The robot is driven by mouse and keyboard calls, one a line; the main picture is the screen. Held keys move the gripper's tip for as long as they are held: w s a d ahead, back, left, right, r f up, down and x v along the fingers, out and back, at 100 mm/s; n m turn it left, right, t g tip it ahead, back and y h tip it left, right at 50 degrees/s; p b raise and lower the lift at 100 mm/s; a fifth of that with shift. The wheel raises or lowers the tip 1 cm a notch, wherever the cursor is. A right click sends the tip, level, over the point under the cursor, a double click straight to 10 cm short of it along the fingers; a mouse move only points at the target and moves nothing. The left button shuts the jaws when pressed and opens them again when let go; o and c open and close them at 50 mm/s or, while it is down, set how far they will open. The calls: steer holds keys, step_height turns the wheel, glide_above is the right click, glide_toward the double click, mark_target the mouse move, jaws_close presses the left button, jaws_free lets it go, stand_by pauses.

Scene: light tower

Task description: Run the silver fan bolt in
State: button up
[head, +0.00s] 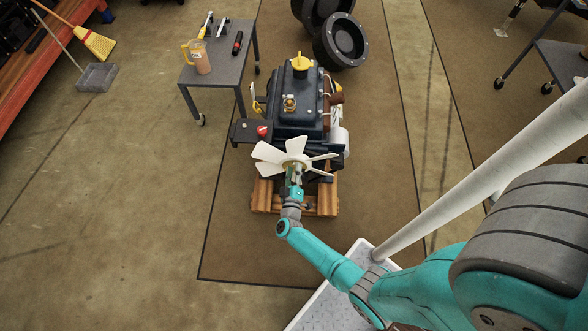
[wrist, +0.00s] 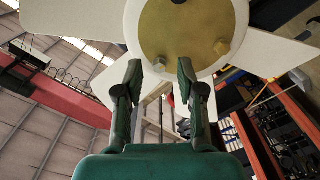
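The white fan (head: 268,152) is on the front of the dark blue engine (head: 296,110). In the wrist view its white hub (wrist: 132,30) fills the top, with a brass-coloured disc (wrist: 185,30). One hex bolt head (wrist: 158,64) shows low on the disc, in line with the gap between my fingertips. Another bolt head (wrist: 222,47) is to its right. Both look yellowish here, so I cannot tell which is silver. My gripper (wrist: 160,70) is open, its fingers apart with nothing visibly held. In the head view my gripper (head: 295,178) is at the fan's front, partly hiding the hub.
The engine stands on a wooden pallet (head: 262,196). A grey cart (head: 226,70) with a jug (head: 201,62) and tools is at the back left. Black wheels (head: 341,42) lie behind the engine. A white pole (head: 480,175) crosses the right.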

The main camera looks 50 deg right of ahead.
steer(key=shift+w+d, duration=0.2)
steer(key=shift+d, duration=0.1)
jaws_close()
steer(key=shift+m, duration=0.3)
